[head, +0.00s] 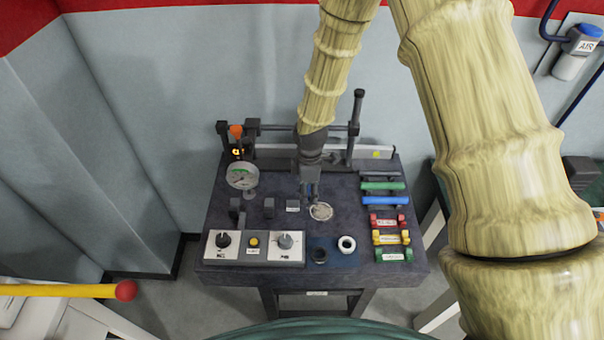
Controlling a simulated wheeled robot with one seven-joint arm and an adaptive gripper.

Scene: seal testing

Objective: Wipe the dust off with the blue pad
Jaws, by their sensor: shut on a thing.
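My gripper (309,194) points down over the middle of the dark workbench (225,205), just behind a pale, speckled round patch (321,211) that looks dusty. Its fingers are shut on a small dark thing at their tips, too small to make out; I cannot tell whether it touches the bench. A blue bar-shaped piece (384,201) lies at the right of the bench, in front of a green one (382,185). A flat blue patch (333,258) lies near the front edge, under a dark ring and a white ring. I cannot tell which blue thing is the pad.
A gauge (242,176) stands at the left. Control boxes with knobs (285,241) sit at the front left. Red, yellow and green labelled blocks (390,237) line the front right. A rail and upright lever (356,115) stand at the back. Little free room surrounds the patch.

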